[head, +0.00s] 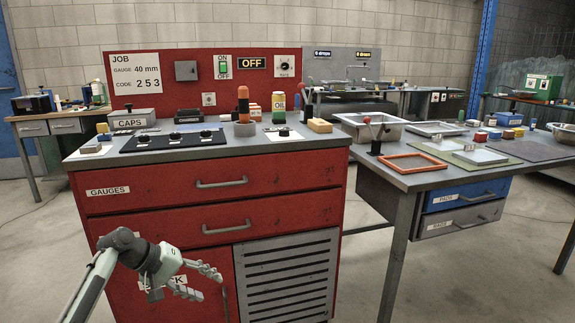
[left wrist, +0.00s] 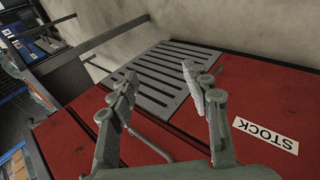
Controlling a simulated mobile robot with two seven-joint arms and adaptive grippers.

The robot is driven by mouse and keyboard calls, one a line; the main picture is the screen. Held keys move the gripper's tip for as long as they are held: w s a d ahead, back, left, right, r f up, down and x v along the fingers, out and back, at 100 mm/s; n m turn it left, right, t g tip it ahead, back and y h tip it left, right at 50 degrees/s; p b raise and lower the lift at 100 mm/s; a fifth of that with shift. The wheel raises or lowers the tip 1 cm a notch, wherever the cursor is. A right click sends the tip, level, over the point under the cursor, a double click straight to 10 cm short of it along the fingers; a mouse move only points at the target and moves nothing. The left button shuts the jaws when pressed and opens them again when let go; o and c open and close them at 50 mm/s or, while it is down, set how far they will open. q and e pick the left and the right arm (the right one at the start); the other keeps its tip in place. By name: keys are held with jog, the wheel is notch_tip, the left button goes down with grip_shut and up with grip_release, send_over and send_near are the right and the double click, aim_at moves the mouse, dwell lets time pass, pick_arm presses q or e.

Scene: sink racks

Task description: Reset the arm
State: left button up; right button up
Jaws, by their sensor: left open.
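My left gripper (head: 210,281) is in front of the lower doors of the red cabinet (head: 150,203), low in the head view. Its fingers are apart and nothing is between them. In the left wrist view the open fingers (left wrist: 160,85) show with the grey slatted vent panel (left wrist: 165,72) and red door beyond them. The white STOCK label (left wrist: 265,135) is to the right of the fingers in that view. It is partly hidden behind the gripper in the head view. My right gripper does not show in either view.
The cabinet top holds a caps box (head: 137,117), an orange-topped bottle (head: 243,98) and an oil can (head: 279,107). The table (head: 403,177) at right holds an orange frame (head: 414,163) and metal trays. Drawer handles (head: 222,183) stick out. Floor at lower left is clear.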

pick_arm(q)
jog(key=w+a+r+m+t+y, duration=0.35)
jog(key=w+a+y, duration=0.2)
jog(key=a, duration=0.45)
jog(key=w+a+r+m+t+y, duration=0.2)
jog(key=w+a+m+t+y, duration=0.25)
jog(key=a, duration=0.55)
jog(key=s+d+f+n+g, duration=0.1)
jog(key=s+d+f+g, duration=0.2)
jog(key=s+f, duration=0.9)
jog(key=s+d+f+g, duration=0.35)
jog(key=s+f, duration=0.45)
jog(key=f, duration=0.7)
jog(key=s+d+f+g, duration=0.1)
jog(key=s+f, duration=0.3)
jog(key=s, duration=0.5)
jog(key=s+d+f+g+h, duration=0.1)
jog(key=s+d+f, duration=0.2)
jog(key=s, duration=0.6)
jog(key=s+d+f+g, duration=0.1)
jog(key=s+d+f, duration=0.1)
jog(key=s+f, duration=0.5)
jog(key=s, duration=0.2)
jog(key=shift+s+f+h, duration=0.15)
jog(key=shift+s+h, duration=0.15)
jog(key=shift+s, duration=0.1)
jog(key=shift+g, duration=0.25)
